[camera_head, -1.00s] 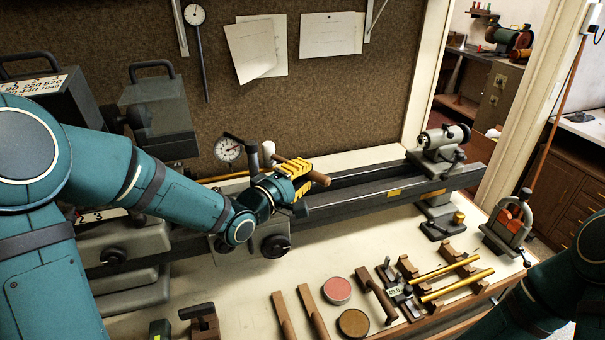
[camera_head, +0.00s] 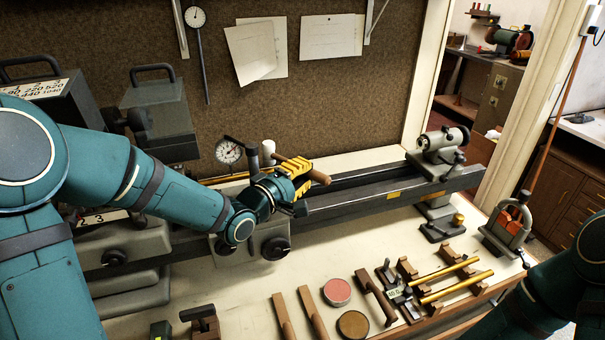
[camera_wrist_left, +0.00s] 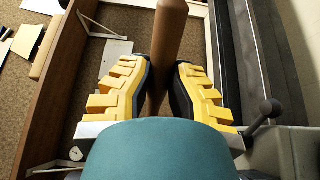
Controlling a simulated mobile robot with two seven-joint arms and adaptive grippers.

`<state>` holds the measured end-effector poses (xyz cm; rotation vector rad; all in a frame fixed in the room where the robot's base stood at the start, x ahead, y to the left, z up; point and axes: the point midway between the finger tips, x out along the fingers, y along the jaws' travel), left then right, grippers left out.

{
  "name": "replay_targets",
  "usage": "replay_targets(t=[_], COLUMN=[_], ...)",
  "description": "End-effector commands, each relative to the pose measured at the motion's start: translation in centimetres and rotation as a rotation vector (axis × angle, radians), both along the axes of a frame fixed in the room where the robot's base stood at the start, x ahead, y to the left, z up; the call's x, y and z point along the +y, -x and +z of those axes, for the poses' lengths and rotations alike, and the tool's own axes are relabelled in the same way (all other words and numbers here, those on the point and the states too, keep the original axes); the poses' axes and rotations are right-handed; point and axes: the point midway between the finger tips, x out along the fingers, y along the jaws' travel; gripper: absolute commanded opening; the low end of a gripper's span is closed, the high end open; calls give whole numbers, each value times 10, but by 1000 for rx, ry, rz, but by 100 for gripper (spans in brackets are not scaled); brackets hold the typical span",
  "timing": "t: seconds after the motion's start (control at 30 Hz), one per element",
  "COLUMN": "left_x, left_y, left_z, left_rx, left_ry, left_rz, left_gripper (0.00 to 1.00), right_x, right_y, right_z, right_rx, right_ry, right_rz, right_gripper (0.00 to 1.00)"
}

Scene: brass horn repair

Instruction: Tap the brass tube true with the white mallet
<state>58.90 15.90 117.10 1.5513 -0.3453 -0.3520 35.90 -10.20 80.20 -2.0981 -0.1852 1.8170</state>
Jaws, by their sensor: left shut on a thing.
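The mallet's white head (camera_head: 267,147) stands upright above the lathe bed, beside the dial gauge (camera_head: 229,151). My left gripper (camera_head: 298,176) is shut on the mallet's brown wooden handle (camera_head: 320,178), whose end sticks out to the right. In the left wrist view the handle (camera_wrist_left: 169,32) runs between the yellow pads of the left gripper (camera_wrist_left: 166,70). The brass tube (camera_head: 218,178) shows as a short golden length left of the mallet head; my arm hides the rest. I cannot tell whether head and tube touch. My right gripper is out of view.
The lathe bed (camera_head: 400,192) runs right to the tailstock (camera_head: 440,141). On the bench in front lie two brass rods (camera_head: 455,285) on wooden blocks, wooden-handled tools (camera_head: 312,311) and two round tins (camera_head: 338,291). My right arm is at the lower right.

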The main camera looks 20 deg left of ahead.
Motion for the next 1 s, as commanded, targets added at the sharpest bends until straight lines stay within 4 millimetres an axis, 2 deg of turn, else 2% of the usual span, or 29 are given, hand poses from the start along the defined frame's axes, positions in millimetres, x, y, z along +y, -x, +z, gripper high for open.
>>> replay_targets(t=[0.27,0.73,1.0], left_x=[0,0,0], left_y=[0,0,0], left_z=[-1,-17,-9], left_rx=[-2,-2,-1], left_ry=[0,0,0], left_rz=[0,0,0], left_gripper=[0,0,0], right_x=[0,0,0], right_y=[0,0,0], right_z=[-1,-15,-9], right_rx=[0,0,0], right_ry=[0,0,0], right_rz=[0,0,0], right_gripper=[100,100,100])
